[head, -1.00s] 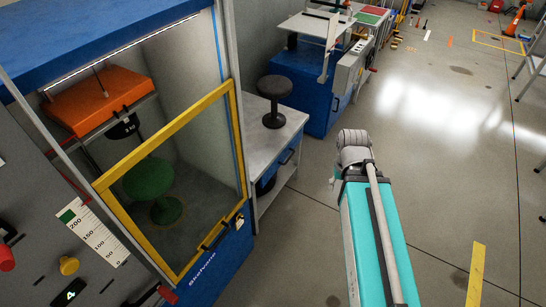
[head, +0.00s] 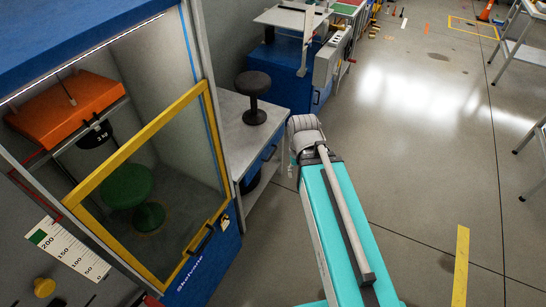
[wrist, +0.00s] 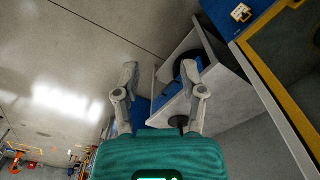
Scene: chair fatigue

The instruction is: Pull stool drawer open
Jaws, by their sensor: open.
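The stool drawer (head: 268,152) is the blue front with a dark handle under the grey table top, right of the test machine. It looks flush with the table in the head view. In the wrist view a blue panel (wrist: 170,97) of the table shows between and beyond the fingers. My gripper (wrist: 160,70) is open, with its two fingers spread and nothing held. It is apart from the table's front, and my arm hides most of it in the head view. The handle is too small to make out in the wrist view.
A black stool (head: 253,92) stands on the grey table top (head: 232,125). A test machine with a yellow-framed door (head: 150,150) and a green stool (head: 130,187) inside stands left. A blue cabinet (head: 285,75) is behind. The floor at right is mostly clear.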

